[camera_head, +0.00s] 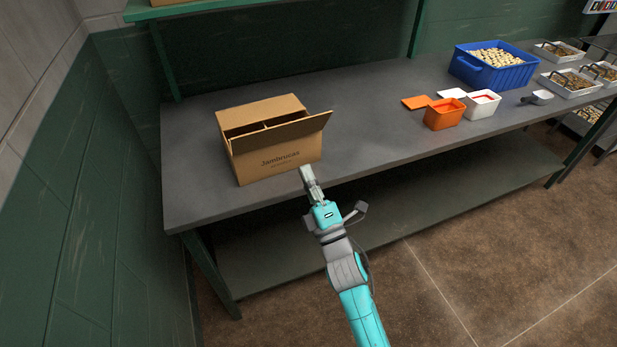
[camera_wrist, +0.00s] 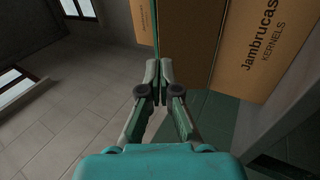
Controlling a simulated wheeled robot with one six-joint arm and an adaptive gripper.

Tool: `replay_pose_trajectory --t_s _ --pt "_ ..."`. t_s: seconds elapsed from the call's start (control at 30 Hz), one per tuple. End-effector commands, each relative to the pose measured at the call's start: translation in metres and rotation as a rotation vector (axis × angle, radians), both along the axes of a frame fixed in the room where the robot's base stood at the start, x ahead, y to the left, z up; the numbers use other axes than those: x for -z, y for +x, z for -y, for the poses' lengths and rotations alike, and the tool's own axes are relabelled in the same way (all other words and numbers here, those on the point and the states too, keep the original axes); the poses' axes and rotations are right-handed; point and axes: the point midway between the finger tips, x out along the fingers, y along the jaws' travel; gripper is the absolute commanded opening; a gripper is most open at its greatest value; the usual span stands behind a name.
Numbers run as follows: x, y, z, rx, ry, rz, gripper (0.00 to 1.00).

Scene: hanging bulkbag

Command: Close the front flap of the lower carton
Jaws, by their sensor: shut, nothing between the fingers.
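The lower carton (camera_head: 275,158) is a brown box printed "Jambrucas" that stands on the grey table at the left. Its front flap (camera_head: 282,132) sticks up and outward along the front top edge, and dark gaps show in the top behind it. My gripper (camera_head: 304,170) is shut and empty, just in front of the carton's front right side and below the flap. In the wrist view my shut fingertips (camera_wrist: 158,68) are beside brown cardboard, and the printed carton face (camera_wrist: 265,50) fills the upper right. I cannot tell whether the fingers touch the cardboard.
The grey table (camera_head: 370,125) is clear to the right of the carton. Further right are an orange container (camera_head: 444,114), a white container (camera_head: 482,104) and a blue bin (camera_head: 494,70). A green shelf (camera_head: 200,8) crosses above the table. A green wall (camera_head: 110,190) stands at the left.

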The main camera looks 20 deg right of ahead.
Motion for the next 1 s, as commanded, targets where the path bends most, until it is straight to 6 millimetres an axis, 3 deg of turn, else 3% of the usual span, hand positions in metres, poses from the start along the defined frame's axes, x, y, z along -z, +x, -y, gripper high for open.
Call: replay_pose_trajectory --t_s 0.5,0.7,1.0 --pt "-0.043 0.075 -0.005 0.000 0.001 0.002 0.00" --pt "-0.049 0.088 -0.006 0.000 0.001 0.000 0.00" --pt "-0.051 0.090 -0.006 -0.001 0.002 0.000 0.00"
